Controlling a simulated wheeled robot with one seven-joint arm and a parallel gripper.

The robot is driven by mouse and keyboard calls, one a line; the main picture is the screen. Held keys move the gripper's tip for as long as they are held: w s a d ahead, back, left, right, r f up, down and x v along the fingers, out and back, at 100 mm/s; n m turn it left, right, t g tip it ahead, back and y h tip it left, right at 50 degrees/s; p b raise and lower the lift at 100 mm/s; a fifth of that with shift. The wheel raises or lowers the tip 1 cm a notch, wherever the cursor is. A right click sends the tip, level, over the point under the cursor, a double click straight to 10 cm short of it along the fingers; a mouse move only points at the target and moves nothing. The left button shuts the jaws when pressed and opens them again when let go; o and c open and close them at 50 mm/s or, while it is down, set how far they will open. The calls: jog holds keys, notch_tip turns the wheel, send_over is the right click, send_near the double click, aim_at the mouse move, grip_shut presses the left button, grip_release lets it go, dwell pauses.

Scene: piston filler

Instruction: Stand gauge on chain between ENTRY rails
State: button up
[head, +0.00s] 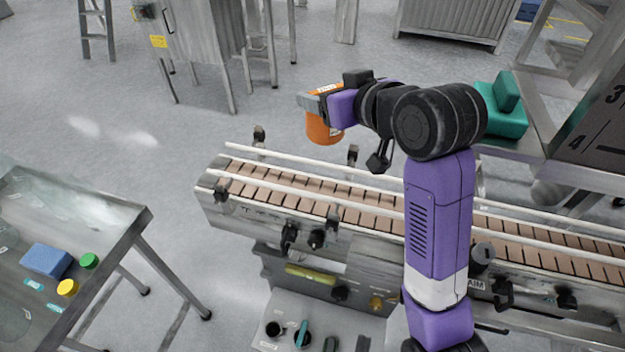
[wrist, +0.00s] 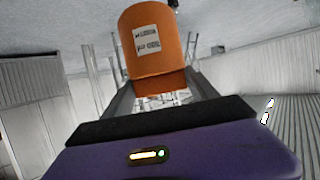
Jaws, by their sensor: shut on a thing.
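The gauge is an orange cylinder (head: 324,129). It shows in the wrist view (wrist: 154,45) with a white printed label on its side. My gripper (head: 312,103) is shut on it and holds it in the air, above and behind the far rail in the head view. The chain (head: 300,200) is a run of brown slats between two pale rails (head: 300,190) on the conveyor. Its left end is bare. My arm hides part of the chain's middle. I cannot read any ENTRY marking.
A steel table (head: 110,215) at left holds a blue block (head: 46,260), a green cap (head: 88,260) and a yellow cap (head: 67,288). A control panel (head: 320,325) stands in front of the conveyor. A teal object (head: 503,110) rests at right. Open floor lies behind the conveyor's left end.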

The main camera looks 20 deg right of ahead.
jog(key=f, duration=2)
jog(key=shift+w+b, duration=0.2)
jog(key=shift+b, duration=0.15)
jog(key=o, duration=1.8)
jog(key=shift+c, duration=0.2)
jog(key=v, duration=1.2)
jog(key=shift+r, duration=0.1)
